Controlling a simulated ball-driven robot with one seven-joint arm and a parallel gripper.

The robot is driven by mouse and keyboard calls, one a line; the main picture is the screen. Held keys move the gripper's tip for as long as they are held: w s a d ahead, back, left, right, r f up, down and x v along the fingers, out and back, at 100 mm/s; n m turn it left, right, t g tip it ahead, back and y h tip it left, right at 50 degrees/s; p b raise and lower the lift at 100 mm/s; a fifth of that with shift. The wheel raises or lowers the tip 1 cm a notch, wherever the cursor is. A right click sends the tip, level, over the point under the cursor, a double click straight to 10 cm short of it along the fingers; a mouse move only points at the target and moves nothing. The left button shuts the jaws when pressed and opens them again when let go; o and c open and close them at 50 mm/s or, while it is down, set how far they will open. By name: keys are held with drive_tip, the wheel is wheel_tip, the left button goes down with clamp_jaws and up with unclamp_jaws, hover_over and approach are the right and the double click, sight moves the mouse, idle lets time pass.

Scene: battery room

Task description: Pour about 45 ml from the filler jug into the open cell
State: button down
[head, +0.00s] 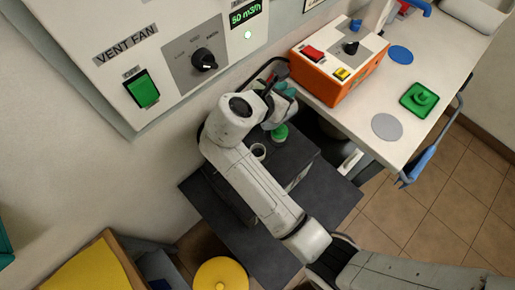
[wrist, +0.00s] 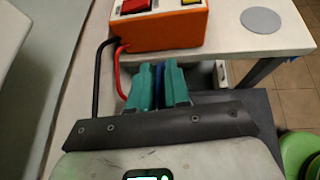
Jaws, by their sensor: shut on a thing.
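My gripper (head: 286,92) is above the far end of the dark battery (head: 300,152), beside the orange box. In the wrist view its two teal fingers (wrist: 159,85) are shut on a blue thing (wrist: 158,75). Only a narrow blue strip shows between them, so I cannot tell its full shape, whether it is the filler jug, or its tilt. The open cell (head: 258,150) shows as a round pale-rimmed opening on the battery top, in front of my gripper. A green cap (head: 280,132) sits beside it. No liquid level is visible.
The orange box (head: 338,68) stands on the white bench (head: 440,68), with black and red cables (wrist: 118,55) close to my fingers. A grey disc (head: 386,127) and a green knobbed piece (head: 418,98) lie on the bench. The vent fan panel (head: 165,50) is on the wall at left.

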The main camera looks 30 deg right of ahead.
drive_tip(key=shift+w+d+r+y, duration=0.1)
drive_tip(key=shift+d+r+y, duration=0.25)
drive_tip(key=shift+y, duration=0.25)
drive_tip(key=g+p, duration=0.1)
drive_tip(key=p, duration=0.2)
drive_tip(key=shift+d+r+y, duration=0.1)
drive_tip(key=shift+d+y, duration=0.05)
drive_tip(key=shift+y, duration=0.25)
drive_tip(key=shift+w+d+y+p, duration=0.1)
drive_tip(key=shift+y+p, duration=0.3)
drive_tip(key=shift+p, duration=0.15)
drive_tip(key=shift+f, duration=0.3)
drive_tip(key=shift+d+y, duration=0.15)
drive_tip(key=shift+y, duration=0.15)
